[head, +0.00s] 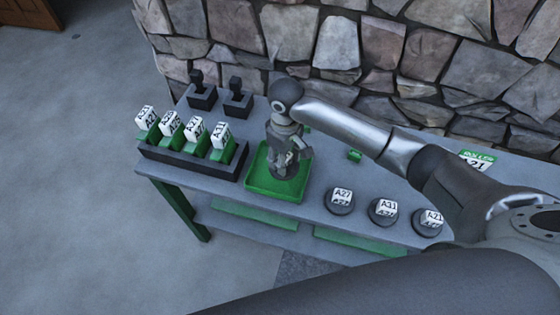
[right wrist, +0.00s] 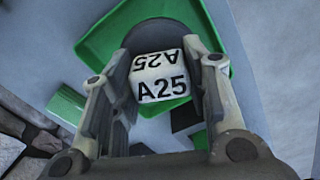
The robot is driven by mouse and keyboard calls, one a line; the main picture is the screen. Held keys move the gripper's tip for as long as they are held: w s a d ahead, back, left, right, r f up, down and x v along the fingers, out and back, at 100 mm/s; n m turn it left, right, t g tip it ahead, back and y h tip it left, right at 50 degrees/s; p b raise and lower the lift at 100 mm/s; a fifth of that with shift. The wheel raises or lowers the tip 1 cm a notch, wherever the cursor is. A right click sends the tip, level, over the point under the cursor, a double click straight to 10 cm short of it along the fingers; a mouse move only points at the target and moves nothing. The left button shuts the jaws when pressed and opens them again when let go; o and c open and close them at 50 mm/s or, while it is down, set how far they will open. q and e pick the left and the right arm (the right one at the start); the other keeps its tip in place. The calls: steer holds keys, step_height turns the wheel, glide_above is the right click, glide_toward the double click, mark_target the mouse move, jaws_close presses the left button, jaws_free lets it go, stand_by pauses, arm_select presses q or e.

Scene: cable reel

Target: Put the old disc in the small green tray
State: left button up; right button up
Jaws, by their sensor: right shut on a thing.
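The small green tray (head: 260,184) lies on the grey table, partly hidden under my right gripper. My right gripper (head: 284,174) points down over the tray. In the right wrist view, my right gripper (right wrist: 165,85) is shut on a dark disc with a white A25 tag (right wrist: 160,78). The green tray (right wrist: 98,45) shows behind the held disc there. Whether the disc touches the tray floor cannot be told. In the head view the held disc is hidden by the gripper. My left gripper is not in view.
Three dark tagged discs stand along the front right, including the A27 disc (head: 341,201). A dark rack (head: 190,163) with several tagged green holders is left of the tray. Two dark stands (head: 203,97) are behind it. A stone wall (head: 400,60) borders the back.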

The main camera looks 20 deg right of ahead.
steer(key=shift+w+a+f, duration=0.25)
steer(key=shift+w+f, duration=0.85)
steer(key=shift+f, duration=0.15)
steer(key=shift+w+f, duration=0.15)
steer(key=shift+f, duration=1.55)
steer(key=o, duration=1.2)
steer(key=shift+f, duration=0.15)
steer(key=shift+o, duration=0.2)
step_height(320, 180, up, 12)
steer(key=shift+r, duration=0.15)
